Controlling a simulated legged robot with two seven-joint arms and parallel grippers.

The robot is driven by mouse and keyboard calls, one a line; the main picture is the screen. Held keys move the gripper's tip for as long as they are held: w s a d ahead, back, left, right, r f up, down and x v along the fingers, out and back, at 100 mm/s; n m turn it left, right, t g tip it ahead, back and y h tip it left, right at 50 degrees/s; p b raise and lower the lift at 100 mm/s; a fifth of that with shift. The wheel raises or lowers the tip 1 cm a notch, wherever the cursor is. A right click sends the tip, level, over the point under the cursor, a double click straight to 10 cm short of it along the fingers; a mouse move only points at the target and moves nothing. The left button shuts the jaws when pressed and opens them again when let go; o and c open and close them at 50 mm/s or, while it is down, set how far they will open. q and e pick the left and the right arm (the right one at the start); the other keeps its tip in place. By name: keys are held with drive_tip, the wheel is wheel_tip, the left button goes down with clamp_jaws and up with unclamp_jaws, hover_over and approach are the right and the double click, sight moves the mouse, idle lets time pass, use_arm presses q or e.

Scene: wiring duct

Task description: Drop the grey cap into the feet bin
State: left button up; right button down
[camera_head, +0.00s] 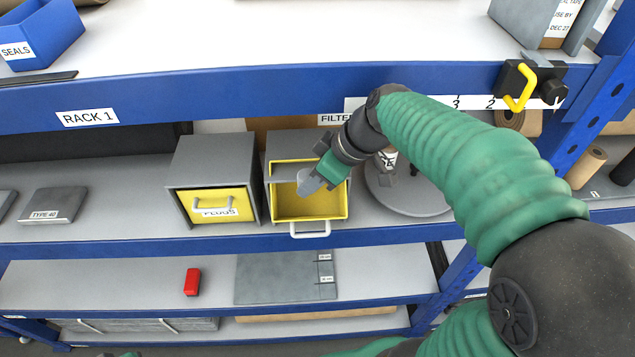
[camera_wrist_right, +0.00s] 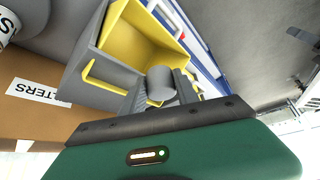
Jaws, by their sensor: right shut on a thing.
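The grey cap (camera_head: 308,183) is a small light-grey round piece, held at the tip of my right gripper (camera_head: 319,177). It also shows in the right wrist view as a grey cylinder (camera_wrist_right: 160,84) between the ribbed fingers (camera_wrist_right: 163,94). My right gripper is shut on it, over the opening of a pulled-out yellow drawer (camera_head: 335,205). This drawer also shows in the wrist view (camera_wrist_right: 140,35); its visible inside looks empty. I cannot read a feet label on it. My left gripper is not in view.
A shut yellow drawer marked PLUGS (camera_head: 217,203) stands to the left in its grey housing. A grey round turntable (camera_head: 415,199) is to the right, partly behind my arm. The blue shelf edge (camera_head: 270,82) runs above. A red block (camera_head: 192,282) lies on the lower shelf.

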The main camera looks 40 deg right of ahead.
drive_tip(key=shift+s+a+r, duration=0.1)
drive_tip(key=shift+a+r, duration=0.1)
drive_tip(key=shift+a, duration=0.2)
drive_tip(key=c, duration=1.2)
unclamp_jaws()
drive_tip(key=shift+c, duration=0.2)
drive_tip(key=o, duration=0.4)
drive_tip(key=shift+d+f, duration=0.15)
drive_tip(key=shift+d, duration=0.35)
drive_tip(key=shift+d+f, duration=0.1)
drive_tip(key=shift+d, duration=0.2)
drive_tip(key=shift+r, duration=0.2)
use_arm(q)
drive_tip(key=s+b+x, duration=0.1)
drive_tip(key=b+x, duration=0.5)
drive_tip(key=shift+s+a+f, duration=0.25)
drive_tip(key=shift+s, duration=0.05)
use_arm(e)
drive_tip(key=s+d+r, duration=0.2)
drive_tip(key=s+d, duration=0.4)
drive_tip(key=s, duration=0.5)
drive_tip(key=shift+s+d, duration=0.2)
drive_tip(key=shift+d, duration=0.1)
drive_tip(key=shift+a, duration=0.1)
